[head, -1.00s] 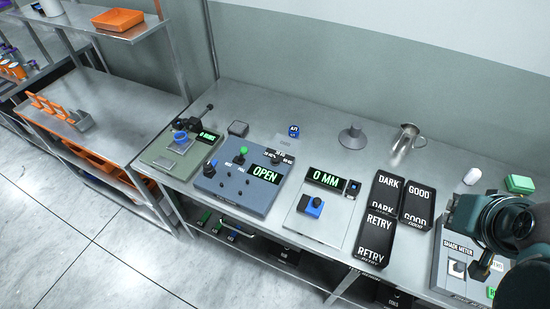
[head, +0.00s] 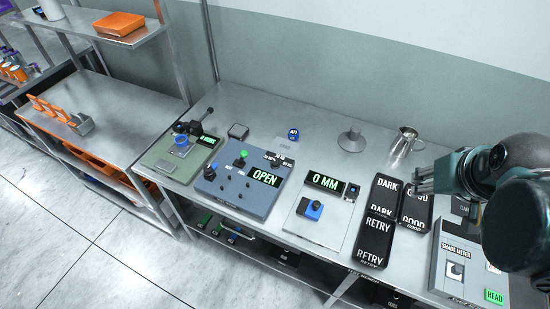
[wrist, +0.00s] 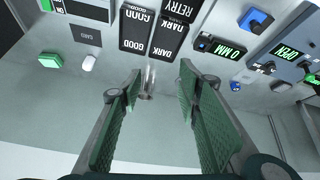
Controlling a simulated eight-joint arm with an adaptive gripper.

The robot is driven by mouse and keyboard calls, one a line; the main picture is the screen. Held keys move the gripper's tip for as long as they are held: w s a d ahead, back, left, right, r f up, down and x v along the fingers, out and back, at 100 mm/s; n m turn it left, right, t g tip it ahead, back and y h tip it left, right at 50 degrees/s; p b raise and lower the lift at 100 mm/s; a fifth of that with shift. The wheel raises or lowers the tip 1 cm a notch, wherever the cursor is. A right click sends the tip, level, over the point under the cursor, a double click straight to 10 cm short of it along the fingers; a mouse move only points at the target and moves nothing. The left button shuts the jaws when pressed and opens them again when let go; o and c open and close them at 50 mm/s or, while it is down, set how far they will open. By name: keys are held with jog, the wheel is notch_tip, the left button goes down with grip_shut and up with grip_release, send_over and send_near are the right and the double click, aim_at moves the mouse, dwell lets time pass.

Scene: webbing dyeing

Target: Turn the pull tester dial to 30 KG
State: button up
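The tester shows partly at the right edge of the wrist view (wrist: 285,64). My gripper (head: 426,180) is well to the right of the tester, above the GOOD tray. In the wrist view its fingers (wrist: 161,78) are wide apart with nothing held.
Between gripper and tester stand the 0 MM gauge (head: 318,205), the DARK tray (head: 386,190) and the RETRY tray (head: 374,242). A metal jug (head: 404,143) and a grey cone-shaped stand (head: 352,140) stand behind. The shade meter (head: 455,262) is at right.

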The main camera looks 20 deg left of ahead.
jog(key=w+a+n+g+p, duration=0.2)
jog(key=w+a+n, duration=0.2)
jog(key=w+a, duration=0.45)
jog(key=n+g+p, duration=0.4)
jog(key=n, duration=0.7)
send_near(275, 162)
jog(key=shift+w+a+f+h, duration=0.15)
jog(key=shift+w+a+h, duration=0.05)
jog(key=shift+h, duration=0.2)
jog(key=shift+s+a+f, duration=0.1)
jog(key=shift+a+f, duration=0.1)
jog(key=shift+f, duration=0.05)
jog(key=shift+f, duration=3.85)
jog(key=shift+c, duration=0.5)
